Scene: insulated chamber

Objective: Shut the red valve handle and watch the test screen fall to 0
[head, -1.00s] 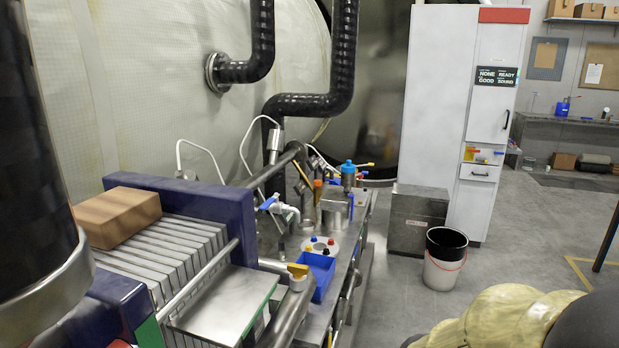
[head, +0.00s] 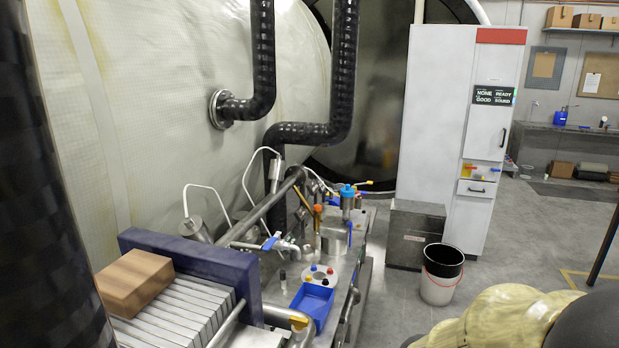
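A black screen (head: 494,95) with white and green text is on the front of the tall white cabinet (head: 435,130). It seems to read "NONE", "READY", "GOOD" and "SOUND"; I make out no number. Small red, yellow and blue parts (head: 480,171) sit in an opening below it, too small to tell whether one is a valve handle. A small red knob (head: 314,268) stands among coloured knobs on the steel bench. I cannot pick out a red valve handle for certain. My gripper is not in view.
A blue-framed rack with a cardboard box (head: 134,282) on it stands at lower left. The bench holds a blue tray (head: 312,305) and a blue-handled tap (head: 272,243). A grey chest (head: 414,234) and a bucket (head: 441,273) stand before the cabinet.

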